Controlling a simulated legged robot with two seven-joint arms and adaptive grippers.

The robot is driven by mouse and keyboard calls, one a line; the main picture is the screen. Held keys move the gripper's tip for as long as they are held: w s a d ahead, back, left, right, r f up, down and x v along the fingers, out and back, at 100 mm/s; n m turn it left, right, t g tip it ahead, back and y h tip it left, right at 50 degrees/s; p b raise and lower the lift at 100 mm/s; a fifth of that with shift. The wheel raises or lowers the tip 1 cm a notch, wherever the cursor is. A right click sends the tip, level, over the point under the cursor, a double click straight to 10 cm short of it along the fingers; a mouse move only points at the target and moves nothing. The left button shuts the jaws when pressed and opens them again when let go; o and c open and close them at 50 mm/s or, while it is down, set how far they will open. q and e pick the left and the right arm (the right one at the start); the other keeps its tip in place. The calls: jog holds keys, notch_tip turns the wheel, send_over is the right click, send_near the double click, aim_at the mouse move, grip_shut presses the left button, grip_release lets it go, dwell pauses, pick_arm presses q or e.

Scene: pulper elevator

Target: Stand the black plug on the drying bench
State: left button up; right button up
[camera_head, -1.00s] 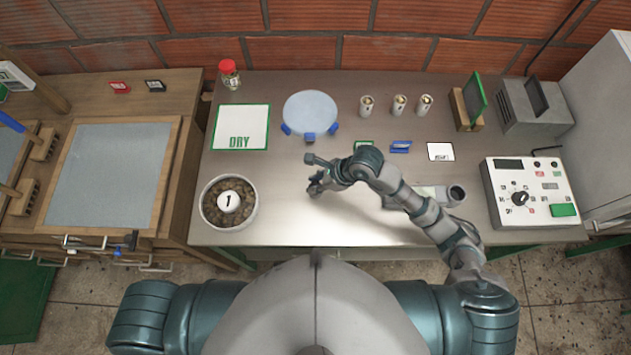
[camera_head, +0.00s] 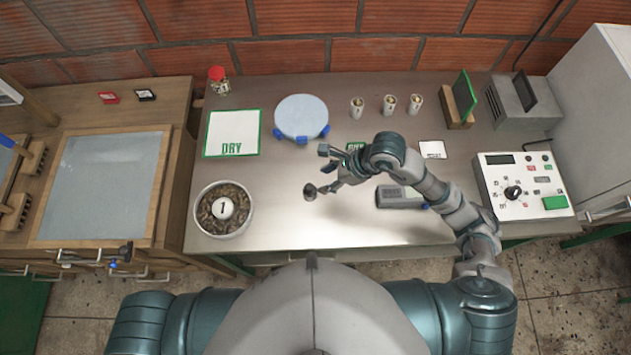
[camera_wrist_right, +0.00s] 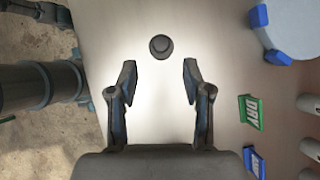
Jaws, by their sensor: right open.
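The black plug (camera_head: 310,192) is a small dark round piece on the steel bench (camera_head: 265,215). In the right wrist view the plug (camera_wrist_right: 161,47) shows from above as a dark disc with a smaller round top, just beyond the fingertips and centred between them. I cannot tell surely whether it stands upright. My right gripper (camera_head: 324,170) is open and empty, close to the plug's right in the head view; its two fingers (camera_wrist_right: 160,68) are spread apart in the wrist view. My left gripper is not in view.
A DRY mat (camera_head: 231,133) and a bowl of beans marked 1 (camera_head: 222,210) lie left. A blue-footed disc (camera_head: 301,117) is behind. A grey device (camera_head: 400,197) lies right, a control box (camera_head: 525,185) farther right. A wooden bench with a grey panel (camera_head: 100,187) stands left.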

jog(key=shift+v, duration=1.6)
jog(key=shift+s+f, duration=0.1)
